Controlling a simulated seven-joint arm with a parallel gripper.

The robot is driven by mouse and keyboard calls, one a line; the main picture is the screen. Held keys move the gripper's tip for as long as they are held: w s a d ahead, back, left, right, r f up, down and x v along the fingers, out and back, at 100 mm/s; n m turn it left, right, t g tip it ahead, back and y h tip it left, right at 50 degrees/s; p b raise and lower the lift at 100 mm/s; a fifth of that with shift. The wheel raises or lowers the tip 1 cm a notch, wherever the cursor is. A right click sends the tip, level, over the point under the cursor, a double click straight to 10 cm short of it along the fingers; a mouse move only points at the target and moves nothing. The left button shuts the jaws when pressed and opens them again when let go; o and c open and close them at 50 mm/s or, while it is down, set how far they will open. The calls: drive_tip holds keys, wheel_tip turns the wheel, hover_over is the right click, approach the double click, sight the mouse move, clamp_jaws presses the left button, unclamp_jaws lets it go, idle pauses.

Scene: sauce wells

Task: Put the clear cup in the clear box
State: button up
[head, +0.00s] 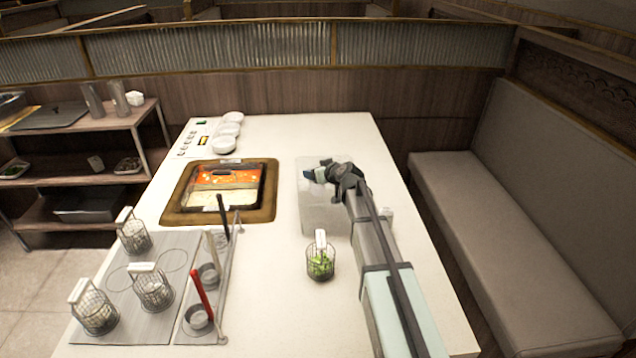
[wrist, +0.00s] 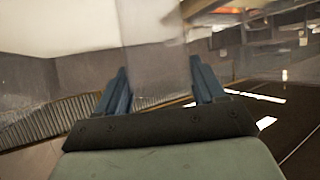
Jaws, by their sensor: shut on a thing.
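The clear box (head: 322,223) stands on the white table, right of the sauce wells, and is partly covered by my arm. My gripper (head: 318,174) is over the far part of the box. In the wrist view my gripper (wrist: 157,82) has its two blue fingers shut on the clear cup (wrist: 158,62), which shows as a see-through, blurred shape between them. In the head view the cup is hard to make out against the box, so its height over the box floor cannot be told.
The sauce wells (head: 225,172) lie left of the box. A wire basket with greens (head: 320,262) stands just in front of the box. White bowls (head: 228,132) are at the back. Wire baskets (head: 151,287) and ladles (head: 202,298) are at the front left. A bench (head: 505,255) is at right.

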sight(321, 192)
drive_tip(key=shift+f, duration=2.3)
drive_tip(key=shift+f, duration=0.15)
drive_tip(key=o, duration=1)
drive_tip(key=v, duration=0.3)
wheel_tip(321, 192, up, 6)
drive_tip(key=shift+r, duration=0.7)
drive_tip(key=shift+o, duration=0.4)
